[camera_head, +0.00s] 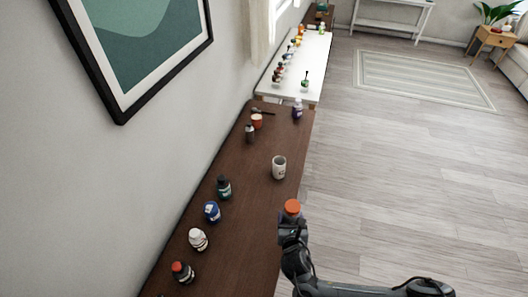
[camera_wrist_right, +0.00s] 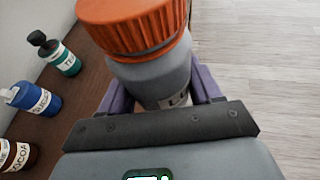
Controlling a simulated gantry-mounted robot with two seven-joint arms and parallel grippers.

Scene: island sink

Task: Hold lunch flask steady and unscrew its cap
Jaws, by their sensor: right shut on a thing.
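The lunch flask has a grey body (camera_wrist_right: 155,80) and a ribbed orange cap (camera_wrist_right: 142,28) in the right wrist view. Part of its label shows, starting "LU". My right gripper (camera_head: 292,226) is shut around the grey body, with a purple finger on each side and the cap above the fingers. In the head view the orange cap (camera_head: 292,206) shows over my right gripper, at the table's right edge. The cap sits on the flask. I cannot tell whether the flask's base touches the table. My left gripper is not in view.
A wall runs along the left. Open floor (camera_head: 400,170) lies to the right.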

